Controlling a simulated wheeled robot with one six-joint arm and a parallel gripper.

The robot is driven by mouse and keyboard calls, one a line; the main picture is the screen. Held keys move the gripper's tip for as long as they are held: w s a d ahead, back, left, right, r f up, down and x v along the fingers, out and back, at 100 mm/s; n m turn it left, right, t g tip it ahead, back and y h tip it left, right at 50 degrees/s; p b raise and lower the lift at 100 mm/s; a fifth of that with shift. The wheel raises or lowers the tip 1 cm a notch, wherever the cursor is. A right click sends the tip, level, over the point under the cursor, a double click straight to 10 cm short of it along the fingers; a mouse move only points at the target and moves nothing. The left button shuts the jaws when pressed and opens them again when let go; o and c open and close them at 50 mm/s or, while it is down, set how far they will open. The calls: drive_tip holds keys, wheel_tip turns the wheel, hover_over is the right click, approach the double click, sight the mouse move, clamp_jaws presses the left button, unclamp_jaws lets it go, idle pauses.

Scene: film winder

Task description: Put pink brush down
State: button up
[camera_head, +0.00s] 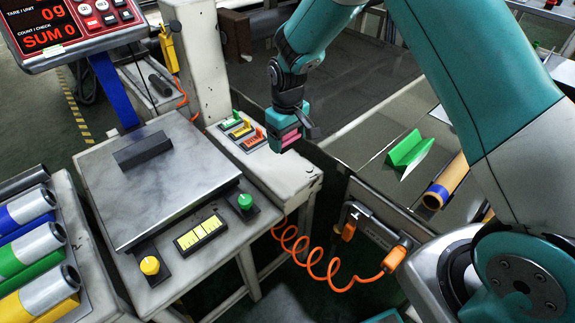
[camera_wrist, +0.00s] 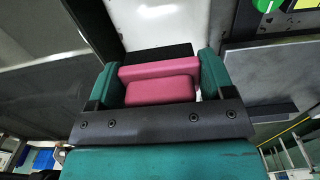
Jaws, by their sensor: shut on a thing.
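My gripper (camera_head: 289,128) is shut on the pink brush (camera_head: 291,137) and holds it in the air. In the head view it hangs beside the right edge of the white ledge, over or near the gap by the machine. In the wrist view the pink brush (camera_wrist: 160,82) sits between my gripper's two teal fingers (camera_wrist: 165,70), with a black strip along its far edge. Most of the brush is hidden by the gripper in the head view.
A white ledge (camera_head: 292,175) carries small green, yellow and orange switches (camera_head: 239,128). A scale (camera_head: 160,175) with a dark block (camera_head: 142,150) stands to the left. Coloured rolls (camera_head: 35,262) lie at lower left. A green angled piece (camera_head: 408,150) and a brown roll (camera_head: 446,182) lie right.

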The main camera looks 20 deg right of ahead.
sight(288, 172)
wheel_tip(288, 172, down, 9)
drive_tip(key=shift+f+b, duration=0.15)
drive_tip(key=shift+b, duration=0.3)
drive_tip(key=shift+f, duration=0.2)
drive_tip(key=o, duration=0.9)
wheel_tip(288, 172, up, 12)
drive_tip(key=shift+r+p, duration=0.25)
drive_tip(key=shift+p, duration=0.5)
drive_tip(key=s+a+r+n+y, duration=0.15)
drive_tip(key=s+a+r, duration=0.25)
drive_tip(key=s+r, duration=1)
drive_tip(key=s+r+y, duration=0.1)
drive_tip(key=s+r, duration=0.1)
drive_tip(key=s, duration=0.3)
drive_tip(key=s+r, duration=0.2)
drive_tip(key=s, duration=0.3)
drive_tip(key=s+r+n+y, duration=0.1)
drive_tip(key=s+r, duration=0.1)
drive_tip(key=s, duration=0.3)
drive_tip(key=shift+s+a+r+y, duration=0.15)
drive_tip(key=shift+s+a+y, duration=0.2)
drive_tip(key=shift+s, duration=0.05)
